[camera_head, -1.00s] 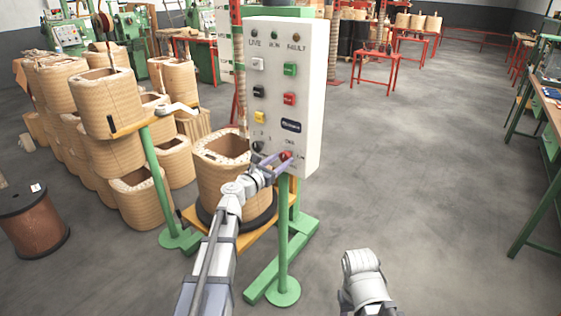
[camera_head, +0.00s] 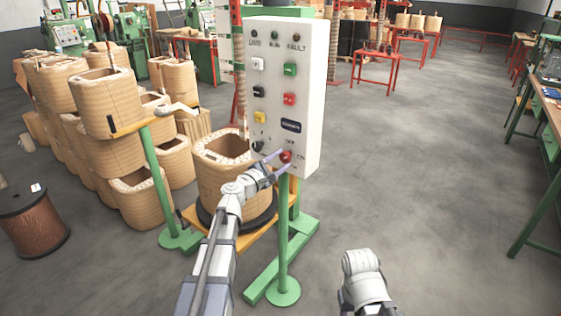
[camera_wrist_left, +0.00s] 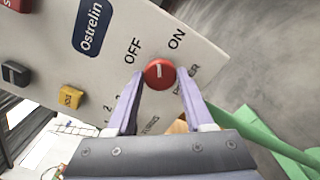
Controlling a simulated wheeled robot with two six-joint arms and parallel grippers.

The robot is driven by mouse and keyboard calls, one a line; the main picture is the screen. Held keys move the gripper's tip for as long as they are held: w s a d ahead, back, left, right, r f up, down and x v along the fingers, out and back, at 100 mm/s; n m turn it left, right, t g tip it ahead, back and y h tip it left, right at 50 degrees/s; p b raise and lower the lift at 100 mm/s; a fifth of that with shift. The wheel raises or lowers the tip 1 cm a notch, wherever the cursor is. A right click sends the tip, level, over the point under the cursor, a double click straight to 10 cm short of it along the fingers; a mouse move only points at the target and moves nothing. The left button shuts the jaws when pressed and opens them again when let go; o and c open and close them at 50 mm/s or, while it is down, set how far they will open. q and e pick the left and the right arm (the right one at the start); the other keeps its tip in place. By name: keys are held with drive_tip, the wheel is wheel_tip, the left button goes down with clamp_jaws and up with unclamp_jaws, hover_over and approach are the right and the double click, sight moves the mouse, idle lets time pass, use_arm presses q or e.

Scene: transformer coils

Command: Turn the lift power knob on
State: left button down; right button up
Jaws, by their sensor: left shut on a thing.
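The red round lift power knob (camera_head: 286,156) is low on the right of the white control panel (camera_head: 308,100). In the left wrist view the knob (camera_wrist_left: 159,74) has OFF and ON printed beside it and a small pale mark on its face. My left gripper (camera_head: 281,160) is at the knob, with one purple finger on each side of it, shut on it. The fingers also show in the left wrist view (camera_wrist_left: 160,82). My right arm shows at the bottom, but its gripper is not visible.
The panel stands on a green post and base (camera_head: 284,290). A wound coil (camera_head: 225,180) stands behind my left arm, and stacked coils (camera_head: 108,105) fill the left. A brown wire spool (camera_head: 35,225) is at far left.

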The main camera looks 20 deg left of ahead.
use_arm(q)
drive_tip(key=m, duration=0.7)
idle(0.7)
drive_tip(key=shift+c, duration=1.4)
unclamp_jaws()
drive_tip(key=shift+s, duration=0.1)
drive_tip(key=v, duration=0.7)
drive_tip(key=shift+s, duration=0.3)
drive_tip(key=shift+a, duration=0.1)
